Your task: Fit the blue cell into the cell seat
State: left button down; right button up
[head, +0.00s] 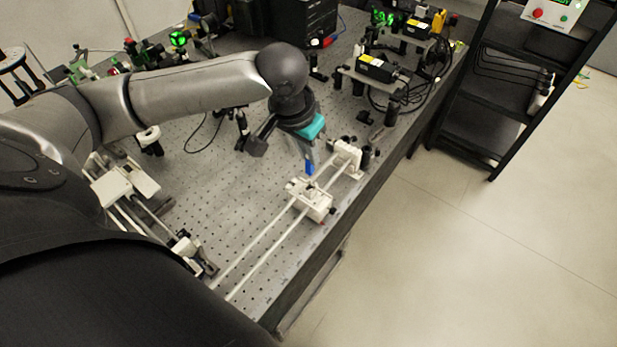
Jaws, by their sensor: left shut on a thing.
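My left gripper (308,155) points down over the optical bench, beyond the near white block on the rails. It is shut on the blue cell (309,168), a small upright blue piece at the fingertips. A white carriage block (313,201) sits across two pale rails, just below the cell in the picture; it appears to bear the cell seat, but the seat's opening is too small to make out. The cell appears above and apart from this block, though the exact gap cannot be told. My right gripper is not in view.
A white end block (347,153) holds the far end of the rails (262,246). Black posts and yellow-labelled laser boxes (377,68) stand on the perforated bench (215,200) at the back right. A black shelf rack (490,100) stands beyond the bench's right edge; the floor there is clear.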

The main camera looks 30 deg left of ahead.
aim_at(307, 192)
pick_arm(q)
notch_tip(307, 192, down, 8)
jog(key=shift+b, duration=0.4)
jog(key=shift+s+f, duration=0.35)
jog(key=shift+f, duration=0.25)
jog(key=c, duration=1)
grip_release()
jog(key=shift+f, duration=0.1)
jog(key=shift+o, duration=0.7)
jog(key=w+p+v, duration=0.1)
jog(key=v, duration=1.2)
jog(key=shift+r+p, duration=0.3)
jog(key=shift+p, duration=0.05)
jog(key=shift+a, duration=0.1)
